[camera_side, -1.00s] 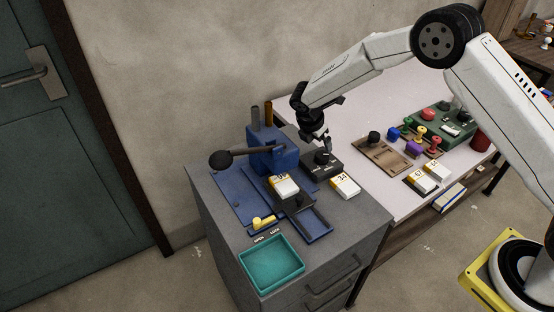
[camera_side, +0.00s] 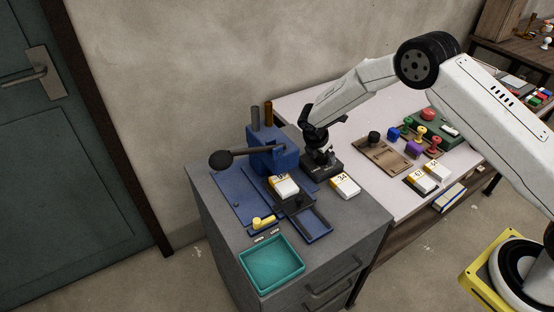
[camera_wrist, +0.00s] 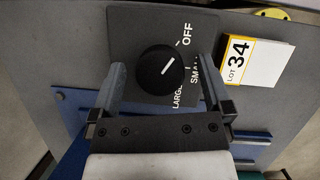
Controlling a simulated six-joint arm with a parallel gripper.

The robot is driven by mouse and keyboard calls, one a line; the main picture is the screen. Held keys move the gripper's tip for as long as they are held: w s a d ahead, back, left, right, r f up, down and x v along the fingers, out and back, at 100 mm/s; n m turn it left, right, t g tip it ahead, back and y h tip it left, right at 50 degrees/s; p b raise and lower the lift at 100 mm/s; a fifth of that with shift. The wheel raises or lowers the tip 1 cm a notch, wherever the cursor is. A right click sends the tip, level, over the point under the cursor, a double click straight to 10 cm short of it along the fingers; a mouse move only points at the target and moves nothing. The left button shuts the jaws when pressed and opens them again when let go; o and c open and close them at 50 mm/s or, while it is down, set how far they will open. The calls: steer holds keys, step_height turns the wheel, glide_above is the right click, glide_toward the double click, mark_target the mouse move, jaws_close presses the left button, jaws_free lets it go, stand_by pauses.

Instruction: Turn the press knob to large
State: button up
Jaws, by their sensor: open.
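In the wrist view the round black knob (camera_wrist: 160,69) sits on a dark panel (camera_wrist: 124,25) with the labels OFF, SMALL and LARGE. The knob's white line points up and right, toward OFF. My gripper (camera_wrist: 164,66) is open, with one finger on each side of the knob; I cannot tell whether either finger touches it. In the side view my gripper (camera_side: 319,156) is over the black knob box (camera_side: 325,173) and hides the knob. The blue press (camera_side: 272,153) with its black-ball lever (camera_side: 222,159) stands just left of the box.
A LOT 34 box (camera_wrist: 252,62) lies beside the panel; it also shows in the side view (camera_side: 345,186). Another white and yellow box (camera_side: 284,187) sits on the press slide. A teal tray (camera_side: 271,264) is at the cabinet's front. Stamps stand on the pale table to the right.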

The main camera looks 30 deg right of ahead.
steer(key=c, duration=1.3)
steer(key=shift+m, duration=0.3)
steer(key=m+g, duration=0.2)
steer(key=m, duration=0.3)
steer(key=shift+w, duration=0.1)
steer(key=m+g, duration=0.1)
steer(key=m, duration=0.2)
steer(key=m+g+y, duration=0.1)
steer(key=m, duration=0.2)
steer(key=shift+m, duration=0.3)
steer(key=m+y, duration=0.1)
steer(key=m, duration=0.2)
steer(key=m+g+y, duration=0.1)
steer(key=m, duration=0.2)
steer(key=shift+w+d+y, duration=0.1)
steer(key=shift+y, duration=0.3)
steer(key=m+y, duration=0.1)
steer(key=m, duration=0.2)
steer(key=m+y, duration=0.1)
steer(key=m, duration=0.1)
steer(key=shift+m, duration=0.4)
